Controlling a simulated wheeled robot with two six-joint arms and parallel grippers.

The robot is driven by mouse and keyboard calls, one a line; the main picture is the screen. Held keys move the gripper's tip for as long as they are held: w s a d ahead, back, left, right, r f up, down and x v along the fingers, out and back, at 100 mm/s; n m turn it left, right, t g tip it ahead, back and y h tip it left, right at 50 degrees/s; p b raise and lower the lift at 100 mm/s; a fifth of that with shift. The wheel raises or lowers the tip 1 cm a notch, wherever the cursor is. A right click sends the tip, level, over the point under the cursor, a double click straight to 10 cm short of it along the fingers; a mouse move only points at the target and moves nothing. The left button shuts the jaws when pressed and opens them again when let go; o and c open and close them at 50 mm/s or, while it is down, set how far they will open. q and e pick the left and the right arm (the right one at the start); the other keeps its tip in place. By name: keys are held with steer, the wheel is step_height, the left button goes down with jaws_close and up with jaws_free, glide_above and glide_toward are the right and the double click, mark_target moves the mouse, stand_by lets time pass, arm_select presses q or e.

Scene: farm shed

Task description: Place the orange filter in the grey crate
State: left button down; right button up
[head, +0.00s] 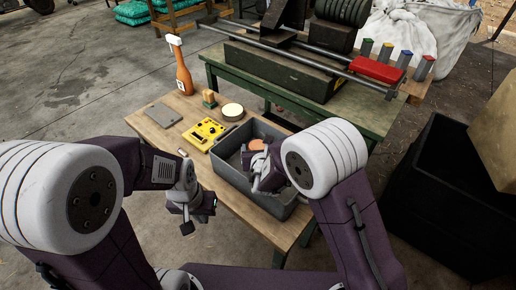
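The grey crate (222,168) stands on the wooden table, open at the top. An orange round thing, which looks like the orange filter (257,144), shows inside the crate's outline at the tip of my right gripper (260,160). My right gripper reaches down over the crate, and its own body hides its fingers. I cannot tell whether it grips the filter or whether the filter touches the crate floor. My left gripper (199,218) hangs at the table's near left edge, left of the crate, with its fingertips apart and nothing seen between them.
A green bench (366,115) with metal gear stands behind. A black box (440,190) is at right.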

steer(key=shift+r+p, duration=0.35)
steer(key=shift+p, duration=0.1)
steer(key=shift+r+p, duration=0.55)
steer(key=shift+p, duration=0.1)
steer(key=v, duration=1.1)
steer(key=shift+s, duration=0.45)
steer(key=shift+f, duration=0.1)
